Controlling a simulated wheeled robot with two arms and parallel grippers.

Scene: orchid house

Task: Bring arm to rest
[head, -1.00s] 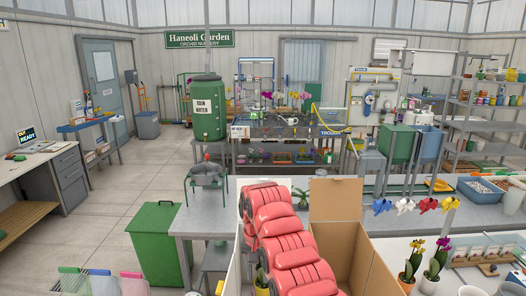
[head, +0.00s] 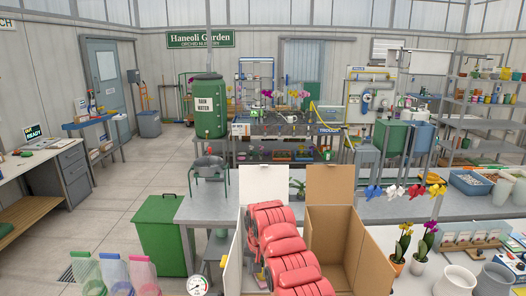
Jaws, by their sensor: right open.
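My right arm, with red ribbed covers (head: 283,250), rises from the bottom centre and folds back down on its left side, in front of an open cardboard box. My right gripper (head: 259,273) is small, low beside the arm's left side, and partly hidden by it. It is open, and I see nothing held in it. My left arm and left gripper are not in view.
The open cardboard box (head: 335,235) stands close by the arm. Potted orchids (head: 403,244) and white pots (head: 459,281) stand to its right. A round gauge (head: 197,285) and clear coloured-rim containers (head: 115,272) are at lower left. A green bin (head: 160,235) stands beside the bench.

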